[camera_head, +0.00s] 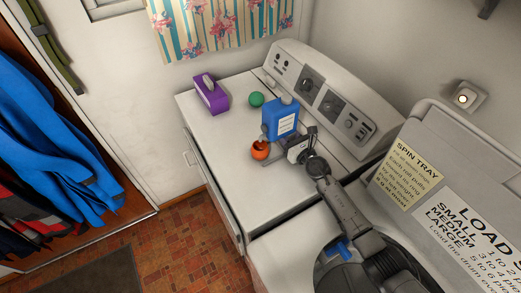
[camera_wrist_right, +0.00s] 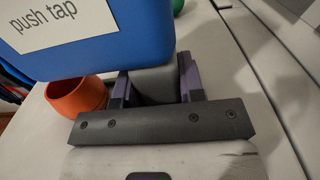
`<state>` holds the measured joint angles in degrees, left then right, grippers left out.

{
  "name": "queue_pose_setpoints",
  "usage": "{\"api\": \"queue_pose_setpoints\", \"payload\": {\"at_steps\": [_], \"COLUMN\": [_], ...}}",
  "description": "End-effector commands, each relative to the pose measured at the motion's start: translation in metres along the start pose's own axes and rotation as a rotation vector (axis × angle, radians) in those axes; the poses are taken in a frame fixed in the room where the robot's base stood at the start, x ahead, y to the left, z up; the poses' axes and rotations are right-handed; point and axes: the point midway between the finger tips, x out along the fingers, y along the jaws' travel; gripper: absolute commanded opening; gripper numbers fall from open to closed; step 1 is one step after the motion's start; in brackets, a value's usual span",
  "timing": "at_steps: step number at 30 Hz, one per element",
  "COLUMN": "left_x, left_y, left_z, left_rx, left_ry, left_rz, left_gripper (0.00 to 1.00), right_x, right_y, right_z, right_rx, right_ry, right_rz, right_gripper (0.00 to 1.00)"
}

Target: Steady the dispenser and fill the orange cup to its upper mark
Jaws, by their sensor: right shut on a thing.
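The blue dispenser (camera_head: 281,118) stands upright on the white machine top, with a white label; its lower part, with the words "push tap", fills the upper left of the right wrist view (camera_wrist_right: 110,42). The orange cup (camera_head: 260,150) is upright just in front of and left of the dispenser; it also shows in the wrist view (camera_wrist_right: 75,98). Its marks and fill level cannot be made out. My right gripper (camera_head: 292,144) is shut on a grey block (camera_wrist_right: 155,86) below the dispenser, probably its stand. My left gripper is not in view.
A purple tissue box (camera_head: 210,95) and a green ball (camera_head: 256,99) are at the back of the white machine top (camera_head: 225,140). A control panel (camera_head: 325,100) rises along the right. The top's front left is clear. Blue clothes (camera_head: 45,140) hang at the far left.

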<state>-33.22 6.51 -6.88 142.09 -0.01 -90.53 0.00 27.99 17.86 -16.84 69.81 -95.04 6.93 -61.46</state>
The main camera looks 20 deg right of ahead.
Motion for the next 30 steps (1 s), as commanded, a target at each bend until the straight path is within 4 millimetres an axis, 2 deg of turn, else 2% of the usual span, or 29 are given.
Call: {"api": "queue_pose_setpoints", "payload": {"at_steps": [2, 23, 30], "left_x": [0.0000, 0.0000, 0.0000], "left_y": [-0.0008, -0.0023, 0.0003], "left_z": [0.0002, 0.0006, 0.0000], "left_rx": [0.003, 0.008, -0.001], "left_ry": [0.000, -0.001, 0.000], "left_rz": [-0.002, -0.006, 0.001], "left_gripper": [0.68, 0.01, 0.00], "right_x": [-0.0001, -0.0001, -0.0001], "right_y": [0.0000, 0.0001, 0.0001], "right_z": [-0.0003, -0.0003, -0.0003], "right_rx": [0.000, 0.000, 0.000], "right_ry": [0.001, 0.001, 0.001], "right_rz": [0.000, 0.000, 0.000], "right_gripper": [0.00, 0.00, 0.00]}}
